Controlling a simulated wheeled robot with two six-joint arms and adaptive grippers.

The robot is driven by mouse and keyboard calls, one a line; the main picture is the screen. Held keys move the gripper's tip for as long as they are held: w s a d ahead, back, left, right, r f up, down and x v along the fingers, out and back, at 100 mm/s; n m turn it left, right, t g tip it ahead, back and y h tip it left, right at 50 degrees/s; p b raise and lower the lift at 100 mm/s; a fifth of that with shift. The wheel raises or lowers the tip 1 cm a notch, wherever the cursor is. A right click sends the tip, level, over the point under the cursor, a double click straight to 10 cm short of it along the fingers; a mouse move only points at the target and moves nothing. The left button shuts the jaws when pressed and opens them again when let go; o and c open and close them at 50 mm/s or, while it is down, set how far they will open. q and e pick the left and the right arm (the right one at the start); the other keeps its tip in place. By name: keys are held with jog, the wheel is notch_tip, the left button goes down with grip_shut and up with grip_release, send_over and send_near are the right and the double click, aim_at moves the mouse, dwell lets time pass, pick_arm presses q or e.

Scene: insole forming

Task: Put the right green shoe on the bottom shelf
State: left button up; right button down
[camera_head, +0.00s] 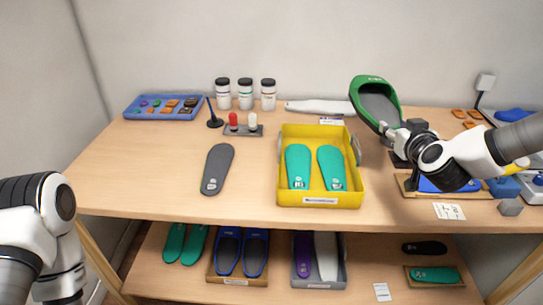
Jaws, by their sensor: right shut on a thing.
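A green shoe (362,88) with a dark grey inside is up in the air above the back right of the table. My right gripper (393,132) is shut on its lower right end, and the shoe tilts with its other end up and to the left. The fingertips are partly hidden by the shoe and the wrist. The bottom shelf (272,287) shows below the table top, with free wood between its things. My left arm shows at the left edge, but its gripper is not visible.
A yellow bin (322,200) with two teal insoles stands mid-table, beside a grey insole (216,170). On the shelf are teal insoles (184,245), a tray of blue shoes (240,252), a grey bin (319,284) and a small tray (435,284).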

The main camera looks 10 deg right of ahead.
jog(key=d+f, duration=0.1)
jog(key=d, duration=0.1)
jog(key=b, duration=0.2)
send_over(381, 199)
jog(key=shift+h, duration=0.4)
notch_tip(381, 199, down, 14)
jog(key=shift+d+f, duration=0.1)
jog(key=shift+f, duration=0.05)
jog(key=shift+m, duration=0.3)
notch_tip(381, 199, down, 4)
jog(key=shift+w+b, duration=0.1)
jog(key=shift+b, duration=0.25)
jog(key=c, duration=0.6)
grip_release()
jog(key=shift+c, duration=0.2)
